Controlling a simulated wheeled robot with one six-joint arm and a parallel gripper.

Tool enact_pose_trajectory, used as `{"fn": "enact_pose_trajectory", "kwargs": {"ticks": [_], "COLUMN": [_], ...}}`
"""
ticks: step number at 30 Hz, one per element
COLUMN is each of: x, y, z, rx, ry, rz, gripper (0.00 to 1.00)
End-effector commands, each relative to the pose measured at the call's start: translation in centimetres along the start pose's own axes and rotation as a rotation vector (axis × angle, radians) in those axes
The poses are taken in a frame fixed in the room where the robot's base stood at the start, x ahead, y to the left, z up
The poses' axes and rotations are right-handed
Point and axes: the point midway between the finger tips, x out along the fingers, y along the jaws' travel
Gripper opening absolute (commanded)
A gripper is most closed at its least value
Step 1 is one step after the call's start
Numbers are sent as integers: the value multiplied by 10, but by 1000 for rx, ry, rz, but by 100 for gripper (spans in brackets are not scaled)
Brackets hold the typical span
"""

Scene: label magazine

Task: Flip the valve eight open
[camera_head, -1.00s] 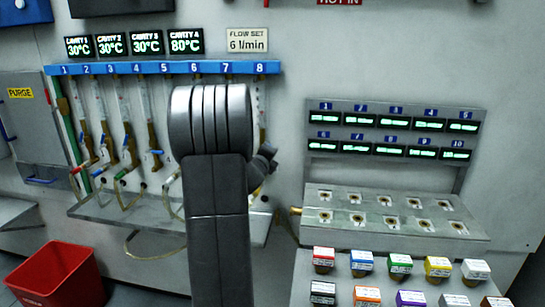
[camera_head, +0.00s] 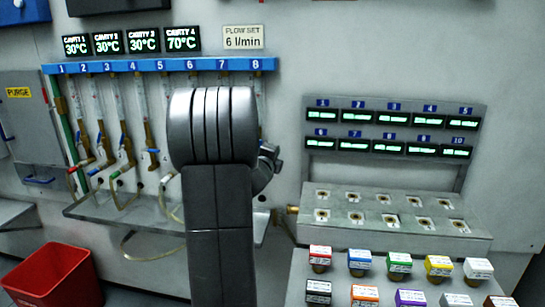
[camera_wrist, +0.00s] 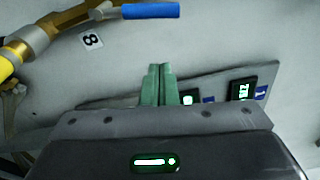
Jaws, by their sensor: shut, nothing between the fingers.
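In the wrist view, a valve with a brass body (camera_wrist: 32,38) and a blue lever handle (camera_wrist: 150,11) is at the top left. A small label reading 8 (camera_wrist: 92,41) is on the wall just below it. The handle points right, at an angle to the brass body. My gripper (camera_wrist: 158,68) has its two green fingers together, empty, below the blue handle and apart from it. In the head view, the blue strip (camera_head: 160,65) carries numbers 1 to 8. My arm hides most of the line under number 8, and my gripper cannot be made out there.
Other hose lines with valves hang left of my arm above a grey shelf (camera_head: 110,214). Number displays (camera_head: 390,116) and a socketed block (camera_head: 390,228) stand at right, with coloured labelled blocks (camera_head: 400,262) in front. A red bin (camera_head: 55,278) is at lower left.

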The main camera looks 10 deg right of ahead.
Motion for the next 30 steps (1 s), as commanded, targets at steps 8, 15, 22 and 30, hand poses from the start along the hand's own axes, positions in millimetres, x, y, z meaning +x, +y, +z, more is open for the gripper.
{"fn": "enact_pose_trajectory", "kwargs": {"ticks": [8, 15, 22, 30], "x": [-56, -78, -80, -77], "y": [-2, -3, -3, -3], "z": [1, 1, 1, 1], "rx": [2, 2, 1, 1], "ry": [-3, -1, -1, 0], "rz": [-3, -2, -2, -1], "gripper": [0, 0, 0, 0]}}
